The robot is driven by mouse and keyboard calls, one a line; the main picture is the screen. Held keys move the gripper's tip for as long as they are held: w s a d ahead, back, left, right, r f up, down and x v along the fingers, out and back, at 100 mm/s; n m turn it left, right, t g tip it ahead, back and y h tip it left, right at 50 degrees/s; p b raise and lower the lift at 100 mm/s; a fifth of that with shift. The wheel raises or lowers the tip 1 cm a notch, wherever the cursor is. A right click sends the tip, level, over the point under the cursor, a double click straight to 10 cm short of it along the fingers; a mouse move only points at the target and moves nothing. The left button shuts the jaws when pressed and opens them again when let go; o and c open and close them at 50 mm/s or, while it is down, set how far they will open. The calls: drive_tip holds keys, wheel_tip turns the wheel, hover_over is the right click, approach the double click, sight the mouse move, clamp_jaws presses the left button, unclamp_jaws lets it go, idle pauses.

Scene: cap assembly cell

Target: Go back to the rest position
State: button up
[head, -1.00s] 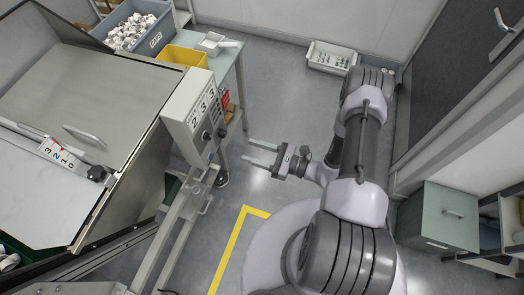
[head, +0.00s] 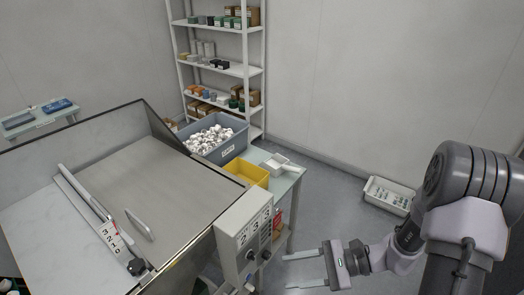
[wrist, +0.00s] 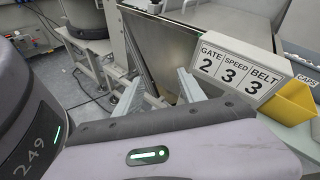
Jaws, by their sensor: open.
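My gripper (head: 305,270) is open and empty in the head view, its two pale fingers apart and pointing left toward the machine. It hangs clear of everything over the floor, to the right of the control box (head: 245,235). In the wrist view my gripper's fingers (wrist: 157,92) show spread apart with nothing between them. The same control box in the wrist view (wrist: 235,65) carries the labels gate, speed and belt above the digits 2, 3, 3.
A metal-lidded machine (head: 165,190) fills the left. A table (head: 283,183) behind the control box holds a grey bin of white caps (head: 228,152), a yellow bin (head: 247,171) and a scoop (head: 275,164). A white crate (head: 388,196) stands on the floor. Shelves (head: 218,70) stand behind.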

drive_tip(key=s+r+n+t+h, duration=0.2)
drive_tip(key=s+r+n+h, duration=0.3)
drive_tip(key=r, duration=0.4)
drive_tip(key=s+r+n+t+h+b, duration=0.1)
drive_tip(key=s+r+n+t+h, duration=0.1)
drive_tip(key=s+r+n+h, duration=0.3)
wheel_tip(320, 180, up, 4)
drive_tip(key=shift+s+d+r+t+h, duration=0.25)
drive_tip(key=shift+s+d+t+h, duration=0.2)
drive_tip(key=shift+s+h, duration=0.5)
drive_tip(key=shift+w, duration=0.15)
